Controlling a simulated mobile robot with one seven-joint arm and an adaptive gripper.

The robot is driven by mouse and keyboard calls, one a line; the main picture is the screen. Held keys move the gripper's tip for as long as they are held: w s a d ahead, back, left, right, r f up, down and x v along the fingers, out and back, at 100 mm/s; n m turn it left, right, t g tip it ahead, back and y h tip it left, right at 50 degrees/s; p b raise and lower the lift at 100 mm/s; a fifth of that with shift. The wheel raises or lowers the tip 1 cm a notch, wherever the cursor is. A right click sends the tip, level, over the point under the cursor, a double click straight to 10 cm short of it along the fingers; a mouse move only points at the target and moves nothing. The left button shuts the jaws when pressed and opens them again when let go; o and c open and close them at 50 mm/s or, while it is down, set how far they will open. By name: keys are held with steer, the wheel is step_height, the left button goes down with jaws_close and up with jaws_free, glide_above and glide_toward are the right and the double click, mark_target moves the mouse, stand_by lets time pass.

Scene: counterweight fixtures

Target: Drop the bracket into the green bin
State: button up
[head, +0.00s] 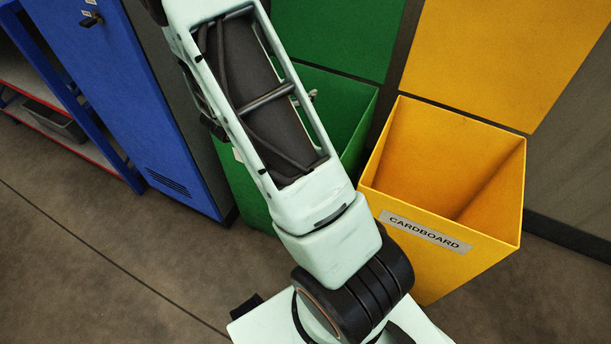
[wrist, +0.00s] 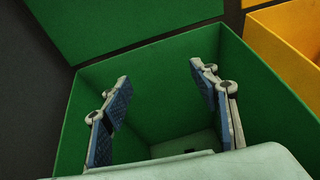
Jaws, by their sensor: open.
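The green bin (head: 240,182) stands in the middle of the head view, partly hidden behind my arm. In the wrist view the open green bin (wrist: 262,98) fills most of the picture, and I look into it. My gripper (wrist: 159,76) is open, its two blue-padded fingers wide apart over the bin's opening, with nothing between them. In the head view only a small part of it shows past the arm. I cannot make out the bracket in either view. A small dark spot low inside the bin is too unclear to name, and my gripper's body hides part of the interior.
A yellow bin (head: 478,268) labelled CARDBOARD stands close to the right of the green bin. A blue cabinet (head: 140,105) stands to the left, with a shelf holding a grey tray (head: 55,121) beyond it. Floor (head: 110,270) is clear at the lower left.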

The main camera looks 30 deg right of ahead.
steer(key=v, duration=0.7)
steer(key=shift+a, duration=0.1)
